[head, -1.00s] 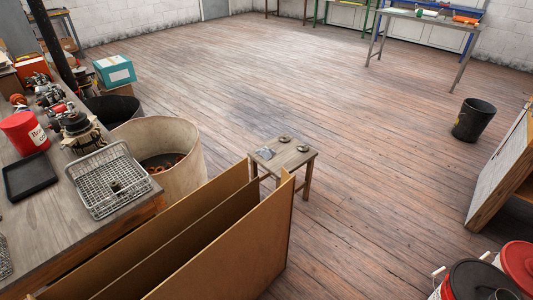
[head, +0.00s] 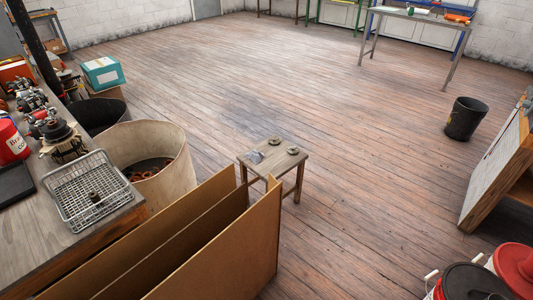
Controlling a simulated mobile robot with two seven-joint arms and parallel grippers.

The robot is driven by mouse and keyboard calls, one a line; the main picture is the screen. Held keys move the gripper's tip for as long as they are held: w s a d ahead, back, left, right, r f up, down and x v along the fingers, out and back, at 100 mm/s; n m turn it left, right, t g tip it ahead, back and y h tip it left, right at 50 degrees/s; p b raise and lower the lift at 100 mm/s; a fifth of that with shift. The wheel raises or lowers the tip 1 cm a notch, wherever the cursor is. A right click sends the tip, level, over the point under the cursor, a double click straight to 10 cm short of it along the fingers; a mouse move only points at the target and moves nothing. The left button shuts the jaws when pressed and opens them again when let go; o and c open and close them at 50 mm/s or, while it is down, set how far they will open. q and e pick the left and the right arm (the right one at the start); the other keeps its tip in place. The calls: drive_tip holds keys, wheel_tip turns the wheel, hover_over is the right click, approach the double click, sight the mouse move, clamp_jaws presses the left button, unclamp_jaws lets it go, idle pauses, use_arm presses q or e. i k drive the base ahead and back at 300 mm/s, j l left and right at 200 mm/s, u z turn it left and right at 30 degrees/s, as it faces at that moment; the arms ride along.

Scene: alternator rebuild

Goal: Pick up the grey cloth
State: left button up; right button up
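A small grey-blue, crumpled-looking patch (head: 256,157) lies on the left part of the top of a small wooden stool (head: 275,163). It looks like the grey cloth, but it is too small to be sure. Two small dark round parts lie on the same stool top, one at the back (head: 274,141) and one at the right (head: 293,150). Neither of my grippers shows in the head view.
Tall brown panels (head: 225,250) stand in front of the stool. A large beige drum (head: 165,185) and a cluttered workbench (head: 45,240) with a wire basket (head: 88,190) are at left. A black bin (head: 465,118) stands at right. The floor (head: 370,190) right of the stool is clear.

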sight(255, 155)
drive_tip(key=i+l+z, duration=0.55)
drive_tip(key=i+z, duration=0.2)
drive_tip(key=i+l, duration=0.15)
drive_tip(key=i, duration=0.25)
drive_tip(key=i+l, duration=0.1)
drive_tip(key=i, duration=0.3)
drive_tip(key=i+l, duration=0.15)
drive_tip(key=i, duration=0.2)
drive_tip(key=i+u, duration=0.2)
drive_tip(key=u, duration=0.2)
drive_tip(key=i+u, duration=0.2)
drive_tip(key=u, duration=0.25)
drive_tip(key=i+u, duration=0.15)
drive_tip(key=u, duration=0.25)
drive_tip(key=i+l+u, duration=0.15)
drive_tip(key=u, duration=0.3)
drive_tip(key=i+l+u, duration=0.15)
drive_tip(key=u, duration=0.25)
drive_tip(key=i+l+u, duration=0.1)
drive_tip(key=l+u, duration=0.35)
drive_tip(key=i+l+u, duration=0.15)
drive_tip(key=l+u, duration=0.2)
drive_tip(key=i+l+u, duration=0.1)
drive_tip(key=u, duration=0.2)
drive_tip(key=l+u, duration=0.35)
drive_tip(key=l, duration=0.1)
